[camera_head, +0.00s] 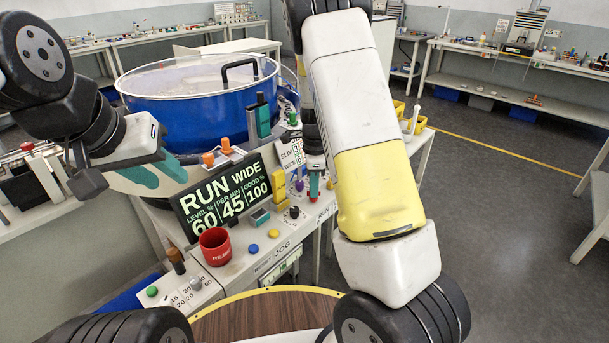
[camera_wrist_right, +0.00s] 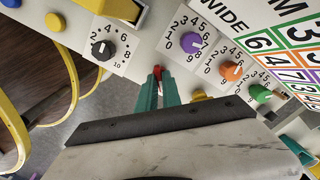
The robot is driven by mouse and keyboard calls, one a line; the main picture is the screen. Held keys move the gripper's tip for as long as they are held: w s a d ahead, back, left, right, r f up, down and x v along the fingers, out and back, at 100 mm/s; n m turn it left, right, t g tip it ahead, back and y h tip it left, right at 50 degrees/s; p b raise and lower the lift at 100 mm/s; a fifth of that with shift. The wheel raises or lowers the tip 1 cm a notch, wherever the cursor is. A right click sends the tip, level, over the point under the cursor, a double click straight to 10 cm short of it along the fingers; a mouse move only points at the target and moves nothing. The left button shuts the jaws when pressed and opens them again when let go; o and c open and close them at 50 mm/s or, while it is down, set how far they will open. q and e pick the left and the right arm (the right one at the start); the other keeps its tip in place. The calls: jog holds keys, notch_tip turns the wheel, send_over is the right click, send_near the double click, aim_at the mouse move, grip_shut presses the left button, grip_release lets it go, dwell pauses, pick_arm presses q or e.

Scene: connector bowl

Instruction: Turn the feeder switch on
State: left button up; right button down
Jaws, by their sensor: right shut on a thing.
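The switch with a small red lever (camera_wrist_right: 158,72) stands on the front panel between the black dial and the purple dial in the right wrist view. I cannot read a label on it or tell whether it is on. My right gripper (camera_wrist_right: 156,90) is shut on the red lever, its green fingertips covering most of it. In the head view my right gripper (camera_head: 314,188) reaches down to the panel's right end. My left gripper (camera_head: 162,175) hangs at the left in front of the blue bowl (camera_head: 200,108), open and empty, its green fingers apart.
A display (camera_head: 228,198) reads RUN WIDE, with 60, 45 and 100. The black dial (camera_wrist_right: 102,49), purple dial (camera_wrist_right: 191,43) and orange dial (camera_wrist_right: 231,71) are close to my right fingers.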

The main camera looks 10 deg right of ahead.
jog(key=c, duration=1.5)
grip_release()
jog(key=shift+r, duration=0.1)
notch_tip(320, 180, up, 7)
jog(key=shift+r, duration=0.3)
jog(key=s+r+n+t, duration=0.2)
jog(key=s+r+n, duration=0.4)
jog(key=s, duration=0.2)
jog(key=s+a+r+n+t+y, duration=0.1)
jog(key=s+r+n+t, duration=0.1)
jog(key=s+r+n, duration=0.4)
jog(key=s+a+r+n+t+y, duration=0.1)
jog(key=s+r+n+t, duration=0.1)
jog(key=s+r+n, duration=0.4)
jog(key=shift+s+n, duration=0.55)
jog(key=shift+s, duration=0.75)
jog(key=shift+s+n, duration=0.55)
jog(key=shift+s, duration=0.75)
